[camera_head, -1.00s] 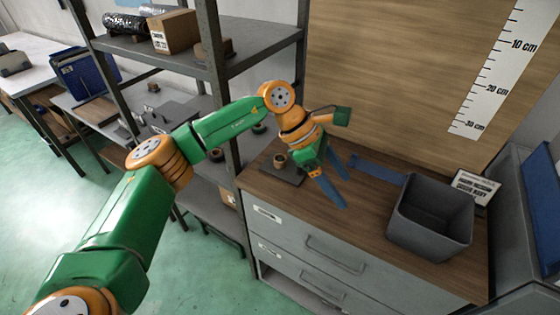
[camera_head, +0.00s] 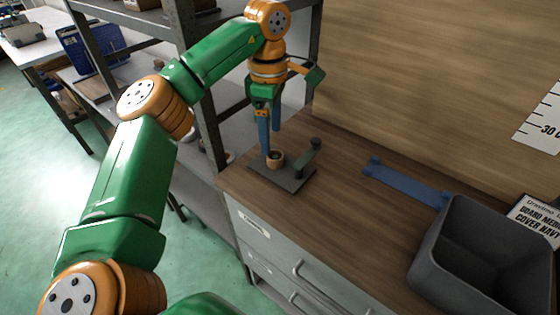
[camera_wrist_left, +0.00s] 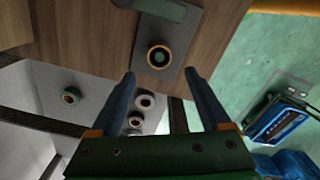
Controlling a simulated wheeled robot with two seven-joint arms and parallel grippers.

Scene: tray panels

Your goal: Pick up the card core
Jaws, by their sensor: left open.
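The card core (camera_head: 275,161) is a short tan cardboard ring with a dark centre. It stands on a dark flat plate (camera_head: 290,183) at the left end of the wooden counter. In the left wrist view the card core (camera_wrist_left: 168,56) lies just beyond the fingertips, roughly centred between them. My left gripper (camera_head: 270,142) points down with its blue fingers spread, right at the core in the head view. The wrist view shows the fingers open and empty (camera_wrist_left: 160,74). My right gripper is not in view.
A dark green bar (camera_head: 305,158) with a round knob stands on the plate beside the core. A blue strip (camera_head: 405,184) and a grey bin (camera_head: 435,250) are to the right. A shelf post (camera_head: 212,130) rises close on the left. Several rings, including one cream ring (camera_wrist_left: 145,95), lie lower down.

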